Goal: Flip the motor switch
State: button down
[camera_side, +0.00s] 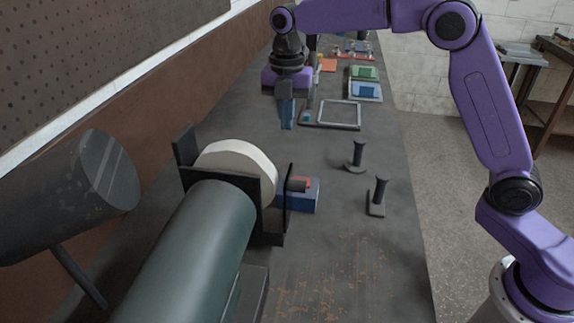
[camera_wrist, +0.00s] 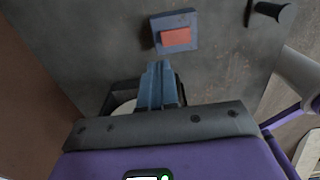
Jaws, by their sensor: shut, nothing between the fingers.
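The motor switch is a blue box (camera_side: 304,195) with a red rocker (camera_side: 301,183) on top, on the bench beside the motor's black bracket. In the wrist view the blue box (camera_wrist: 187,20) and its red rocker (camera_wrist: 176,38) lie just beyond the fingertips. My gripper (camera_side: 287,126) is shut and empty, pointing down above the bench. In the side view it hangs farther along the bench than the switch, apart from it. In the wrist view the closed blue fingers (camera_wrist: 159,66) point toward the rocker, with a gap in the picture.
The green motor cylinder (camera_side: 195,245) and white wheel (camera_side: 240,165) stand left of the switch. Two dark pegs, one nearer (camera_side: 378,196) and one farther (camera_side: 357,156), stand to its right. Trays (camera_side: 340,114) lie farther back. The front right of the bench is clear.

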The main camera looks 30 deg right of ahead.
notch_tip(320, 180, down, 13)
jog(key=shift+f, duration=0.1)
dwell(0.4)
jog(key=shift+a+f, duration=0.1)
jog(key=shift+f, duration=0.15)
jog(key=shift+r, duration=0.2)
dwell(0.3)
jog(key=shift+r, duration=0.65)
